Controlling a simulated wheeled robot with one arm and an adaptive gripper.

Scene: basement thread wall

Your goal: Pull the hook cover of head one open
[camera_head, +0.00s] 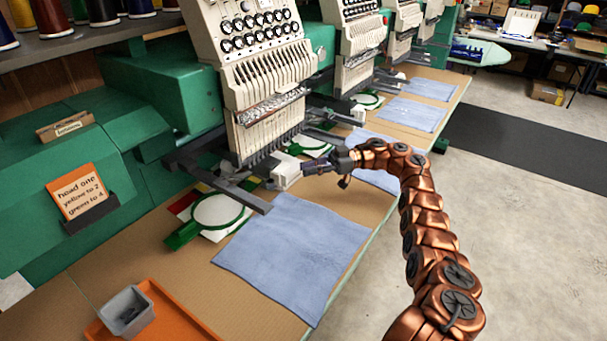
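The nearest embroidery head (262,75), cream with rows of dark knobs and a needle row, stands over the table. An orange sign (82,192) at the left reads "head one". A small white block (287,173), which looks like the hook cover, sits below and in front of the needles. I cannot tell whether it is open. My gripper (306,167) reaches in from the right with its dark fingertips at the block's right side. I cannot tell whether they touch it, and the fingers are too small to show a gap.
A green-rimmed hoop (217,211) lies left of the block. Blue cloth (290,250) covers the table in front. An orange tray (178,318) with a grey bin (127,312) is at the near left. More heads (360,45) stand behind. Open floor (540,230) lies right.

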